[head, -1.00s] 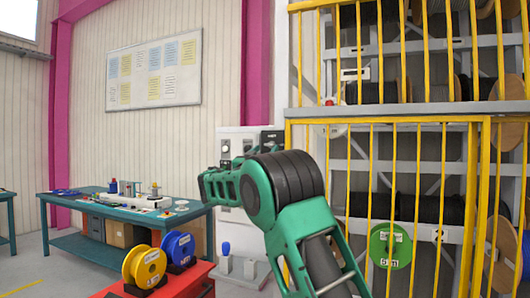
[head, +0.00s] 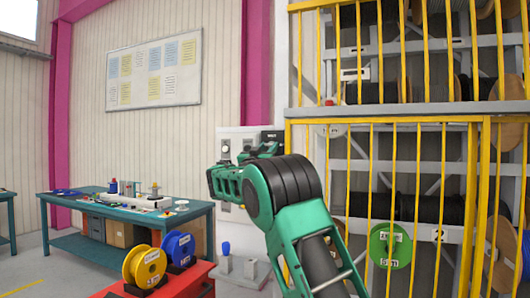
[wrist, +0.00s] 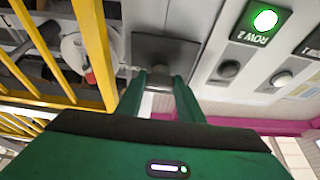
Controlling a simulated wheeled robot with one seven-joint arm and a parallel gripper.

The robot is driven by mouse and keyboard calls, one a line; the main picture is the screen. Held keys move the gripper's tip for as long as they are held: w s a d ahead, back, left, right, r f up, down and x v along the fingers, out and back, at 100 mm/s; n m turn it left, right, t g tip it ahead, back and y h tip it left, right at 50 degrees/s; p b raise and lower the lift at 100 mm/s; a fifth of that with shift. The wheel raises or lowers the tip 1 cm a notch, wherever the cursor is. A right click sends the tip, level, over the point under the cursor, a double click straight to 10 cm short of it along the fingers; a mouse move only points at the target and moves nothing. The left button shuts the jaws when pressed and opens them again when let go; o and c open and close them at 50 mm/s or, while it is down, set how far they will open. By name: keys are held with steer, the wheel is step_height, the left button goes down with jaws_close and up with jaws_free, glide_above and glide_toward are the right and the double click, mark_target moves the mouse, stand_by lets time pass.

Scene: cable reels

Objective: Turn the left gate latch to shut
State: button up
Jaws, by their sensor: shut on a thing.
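In the wrist view my gripper (wrist: 161,76) has its two green fingers on either side of a short grey knob. The knob stands out from a dark square plate (wrist: 165,48), which I take to be the left gate latch. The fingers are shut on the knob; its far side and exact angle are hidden. The yellow barred gate (wrist: 92,35) is just left of the plate. In the head view the yellow gate (head: 395,210) is at the right. My green arm reaches toward the light panel beside it and hides the fingertips.
A light control panel (wrist: 225,90) with a lit green "ROW 2" lamp (wrist: 265,19) is close to my fingers. Cable reels fill the rack behind the bars. A red stand with a yellow reel (head: 145,266) and a blue reel (head: 178,247) is at lower left, before a teal workbench (head: 125,218).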

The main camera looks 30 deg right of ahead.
steer(key=shift+n, duration=0.3)
steer(key=n+t+y, duration=0.1)
steer(key=n, duration=0.1)
steer(key=n+t+y, duration=0.1)
steer(key=n, duration=0.2)
steer(key=shift+s, duration=0.15)
steer(key=n+y, duration=0.1)
steer(key=n, duration=0.2)
steer(key=n+t+y, duration=0.1)
steer(key=n+y, duration=0.1)
steer(key=n, duration=0.2)
steer(key=shift+s+d+r+y, duration=0.1)
steer(key=shift+r+y, duration=0.1)
steer(key=shift+y, duration=0.1)
steer(key=n+y, duration=0.1)
steer(key=n, duration=0.2)
steer(key=n+y, duration=0.1)
steer(key=n, duration=0.2)
steer(key=shift+r+n, duration=0.1)
steer(key=shift+n, duration=0.2)
steer(key=shift+n+g+y, duration=0.5)
steer(key=shift+n+y, duration=0.1)
steer(key=shift+n, duration=1.1)
